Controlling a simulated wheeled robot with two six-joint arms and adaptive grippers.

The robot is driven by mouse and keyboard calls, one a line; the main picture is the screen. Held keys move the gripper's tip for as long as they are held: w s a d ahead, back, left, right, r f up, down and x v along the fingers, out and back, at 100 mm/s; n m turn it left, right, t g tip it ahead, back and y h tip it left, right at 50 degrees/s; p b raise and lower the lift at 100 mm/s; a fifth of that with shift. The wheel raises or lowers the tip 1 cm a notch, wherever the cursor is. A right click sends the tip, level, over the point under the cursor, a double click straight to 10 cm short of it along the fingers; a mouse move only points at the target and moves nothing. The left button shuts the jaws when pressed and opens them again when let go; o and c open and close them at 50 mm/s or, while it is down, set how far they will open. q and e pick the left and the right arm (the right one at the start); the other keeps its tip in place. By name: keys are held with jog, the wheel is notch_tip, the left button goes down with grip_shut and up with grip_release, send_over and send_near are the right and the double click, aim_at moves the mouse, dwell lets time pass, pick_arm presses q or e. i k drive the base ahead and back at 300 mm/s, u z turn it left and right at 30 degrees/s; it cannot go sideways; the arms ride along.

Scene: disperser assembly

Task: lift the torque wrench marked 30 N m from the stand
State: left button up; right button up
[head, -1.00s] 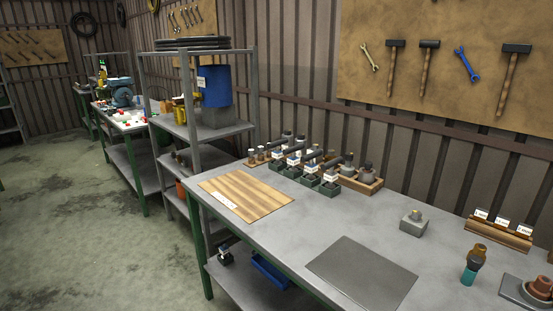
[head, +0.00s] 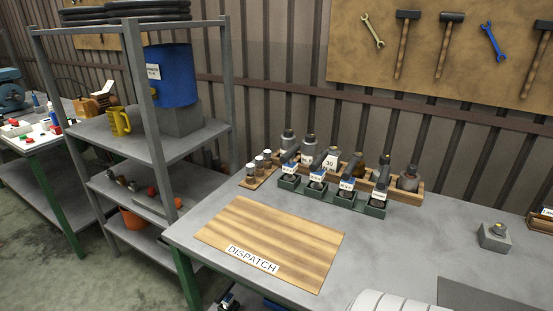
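Several dark-handled torque wrenches stand tilted in a green stand (head: 331,201) at the back of the table. Each has a small white tag with blue print, too small to read surely, so I cannot tell which wrench is marked 30 N m. A larger white label reading "30" (head: 330,162) shows just behind the handles, among the bottles. I cannot tell whether it belongs to a bottle or a wrench. Neither of my grippers is in view. Only a white rounded part of my arm shows at the bottom edge, right of centre.
A wooden rack of bottles (head: 408,180) stands directly behind the stand. Small vials on a wooden block (head: 254,180) are to its left. A wooden board marked DISPATCH (head: 270,235) lies in front. A grey block (head: 494,237) sits at right. Table between is clear.

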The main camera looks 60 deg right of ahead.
aim_at(317, 175)
jog(key=i, duration=1.35)
jog(key=z, duration=4.05)
